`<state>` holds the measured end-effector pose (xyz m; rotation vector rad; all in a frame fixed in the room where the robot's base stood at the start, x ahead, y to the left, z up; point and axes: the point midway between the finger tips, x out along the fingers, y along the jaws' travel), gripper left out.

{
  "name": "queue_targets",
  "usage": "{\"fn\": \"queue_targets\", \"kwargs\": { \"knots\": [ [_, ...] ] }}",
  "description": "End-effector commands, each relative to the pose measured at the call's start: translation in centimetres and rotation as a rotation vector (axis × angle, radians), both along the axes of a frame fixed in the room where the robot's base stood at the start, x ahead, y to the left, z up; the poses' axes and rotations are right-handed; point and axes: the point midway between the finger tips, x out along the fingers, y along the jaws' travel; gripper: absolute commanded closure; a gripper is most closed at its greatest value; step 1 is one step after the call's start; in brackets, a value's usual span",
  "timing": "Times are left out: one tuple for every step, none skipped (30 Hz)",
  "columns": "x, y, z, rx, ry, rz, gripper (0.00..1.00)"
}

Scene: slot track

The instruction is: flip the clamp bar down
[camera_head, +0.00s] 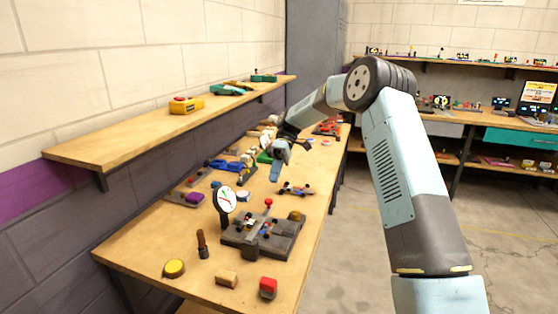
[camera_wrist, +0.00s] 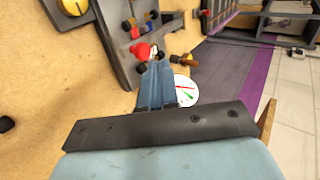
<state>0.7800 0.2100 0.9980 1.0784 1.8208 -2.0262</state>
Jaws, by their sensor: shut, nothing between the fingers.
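A dark grey fixture (camera_head: 285,247) sits on the wooden bench, with small toy-like pieces on its top. A light grey bar (camera_head: 260,222) with a red ball knob (camera_head: 268,203) runs up from it; I take this as the clamp bar. Its exact tilt is hard to tell. My gripper (camera_head: 275,176) is shut and empty, in the air above and behind the fixture. In the wrist view, the fingertips (camera_wrist: 156,66) show just below the red knob (camera_wrist: 140,50), partly overlapping it in the picture; contact cannot be told. The fixture plate (camera_wrist: 112,48) shows at the upper left.
A round dial gauge (camera_head: 224,199) stands at the fixture's left; its face (camera_wrist: 184,90) is beside my fingers in the wrist view. A wooden-handled tool (camera_head: 202,243), a yellow disc (camera_head: 174,268), a wooden block (camera_head: 226,280) and a red block (camera_head: 268,287) stand in front. A shelf (camera_head: 140,137) runs above.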

Motion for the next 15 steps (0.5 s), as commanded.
{"fn": "queue_targets", "kwargs": {
  "knots": [
    [0.8,-0.2,0.4,0.003,-0.003,0.000,1.00],
    [1.3,-0.3,0.7,0.003,-0.002,0.000,1.00],
    [1.9,-0.5,1.0,0.004,-0.004,0.000,1.00],
    [2.3,-0.7,1.3,0.004,-0.003,0.001,1.00],
    [2.7,-0.8,1.5,0.004,-0.003,0.001,1.00],
    [3.2,-1.0,1.7,0.004,-0.003,0.001,1.00],
    [3.5,-1.2,1.9,0.003,-0.001,0.002,1.00],
    [3.9,-1.3,2.1,0.004,-0.003,0.002,1.00],
    [4.2,-1.5,2.4,0.004,-0.002,0.002,1.00],
    [4.5,-1.6,2.5,0.004,-0.003,0.002,1.00],
    [4.7,-1.6,2.6,0.004,-0.003,0.004,1.00],
    [5.0,-1.7,2.8,0.003,-0.003,0.005,1.00],
    [5.2,-1.7,2.9,0.004,-0.002,0.005,1.00],
    [5.3,-1.8,3.0,0.004,-0.002,0.005,1.00],
    [5.5,-1.9,3.1,0.004,-0.002,0.005,1.00]
  ]
}}
